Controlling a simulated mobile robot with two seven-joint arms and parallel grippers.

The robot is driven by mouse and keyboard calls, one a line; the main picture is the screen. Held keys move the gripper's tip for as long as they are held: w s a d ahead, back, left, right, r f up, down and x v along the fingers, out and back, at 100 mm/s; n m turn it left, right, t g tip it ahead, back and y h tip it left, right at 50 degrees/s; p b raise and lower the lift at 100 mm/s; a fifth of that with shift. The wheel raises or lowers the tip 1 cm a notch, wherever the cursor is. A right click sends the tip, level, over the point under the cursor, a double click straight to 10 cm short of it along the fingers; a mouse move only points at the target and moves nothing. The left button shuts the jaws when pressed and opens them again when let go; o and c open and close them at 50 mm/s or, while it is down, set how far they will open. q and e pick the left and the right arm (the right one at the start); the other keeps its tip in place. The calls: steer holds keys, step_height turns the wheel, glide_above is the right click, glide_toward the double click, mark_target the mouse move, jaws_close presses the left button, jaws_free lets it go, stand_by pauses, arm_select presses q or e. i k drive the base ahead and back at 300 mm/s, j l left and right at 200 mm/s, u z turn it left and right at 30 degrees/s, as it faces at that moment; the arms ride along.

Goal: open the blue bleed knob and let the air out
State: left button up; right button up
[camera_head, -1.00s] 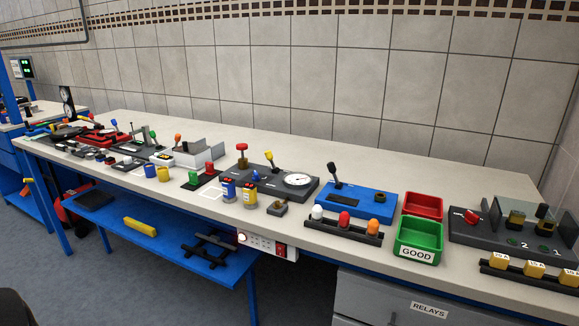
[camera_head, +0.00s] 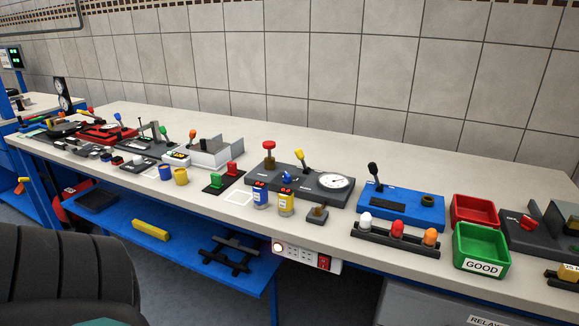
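The blue bleed knob (camera_head: 287,177) sits on a dark grey base unit (camera_head: 318,197) near the middle of the long bench. On the same unit stand a red-topped knob on a brass stem (camera_head: 269,154), a yellow-tipped lever (camera_head: 301,160) and a round white dial gauge (camera_head: 334,181). The dial's reading is too small to tell. A blue and a yellow canister stand just in front of the unit and hide part of its front edge. Neither of my grippers is in view.
The blue canister (camera_head: 260,196) and yellow canister (camera_head: 286,201) stand at the bench's front edge. A blue lever box (camera_head: 401,207), red bin (camera_head: 473,210) and green bin (camera_head: 481,247) stand to the right. Bare benchtop lies behind the units.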

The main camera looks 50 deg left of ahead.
mark_target(287, 179)
steer(key=j+z, duration=0.1)
steer(key=j, duration=0.35)
steer(key=k+j, duration=0.15)
steer(key=j, duration=0.3)
steer(key=k+j+z, duration=0.15)
steer(key=j, duration=0.75)
steer(key=k+z, duration=0.05)
